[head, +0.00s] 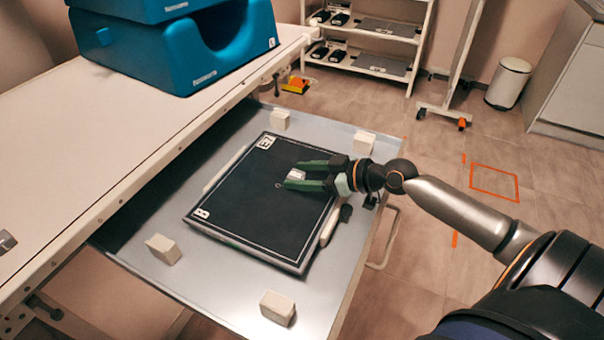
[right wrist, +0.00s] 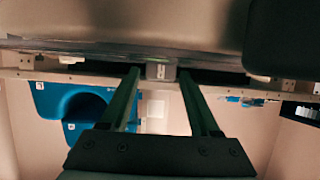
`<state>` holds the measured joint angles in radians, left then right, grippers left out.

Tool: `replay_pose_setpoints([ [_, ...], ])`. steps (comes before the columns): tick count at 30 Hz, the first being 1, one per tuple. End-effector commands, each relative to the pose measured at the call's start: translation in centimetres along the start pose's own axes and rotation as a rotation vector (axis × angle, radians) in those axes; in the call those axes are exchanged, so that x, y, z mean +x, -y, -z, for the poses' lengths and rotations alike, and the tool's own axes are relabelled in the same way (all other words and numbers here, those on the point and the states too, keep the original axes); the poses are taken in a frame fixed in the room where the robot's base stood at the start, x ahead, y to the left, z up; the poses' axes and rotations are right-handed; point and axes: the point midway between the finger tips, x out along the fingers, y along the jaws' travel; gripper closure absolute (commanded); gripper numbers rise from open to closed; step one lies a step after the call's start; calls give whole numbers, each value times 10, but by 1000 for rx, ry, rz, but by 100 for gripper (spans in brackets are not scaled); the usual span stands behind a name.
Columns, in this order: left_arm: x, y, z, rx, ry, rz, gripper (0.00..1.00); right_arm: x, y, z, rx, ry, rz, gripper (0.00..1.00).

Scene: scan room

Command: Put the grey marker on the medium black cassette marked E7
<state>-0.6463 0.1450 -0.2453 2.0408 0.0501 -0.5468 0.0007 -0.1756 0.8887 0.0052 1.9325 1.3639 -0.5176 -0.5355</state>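The black cassette (head: 245,205) lies flat on the pulled-out metal tray, with a white border line and white corner labels too small to read surely. My right gripper (head: 297,174) is over its right part, with green fingers spread apart. The small grey marker (head: 296,175) is between the fingertips and appears to rest on the cassette's face. In the right wrist view, the marker (right wrist: 161,71) shows between the two fingers, with a narrow gap on each side. My left gripper is not in view.
The grey tray (head: 215,273) carries several pale blocks, such as one at the near edge (head: 278,308). The white table (head: 100,120) stands above it at left, with blue foam supports (head: 190,55). A shelf rack (head: 372,45) and bin (head: 508,82) stand behind.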

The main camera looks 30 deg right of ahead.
Motion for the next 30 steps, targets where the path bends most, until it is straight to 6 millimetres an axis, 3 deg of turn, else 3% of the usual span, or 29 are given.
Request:
replay_pose_setpoints([
  [14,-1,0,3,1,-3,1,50,-6,0,2,0,2,-1,29],
  [30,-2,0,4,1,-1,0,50,-70,0,2,4,0,0,29],
])
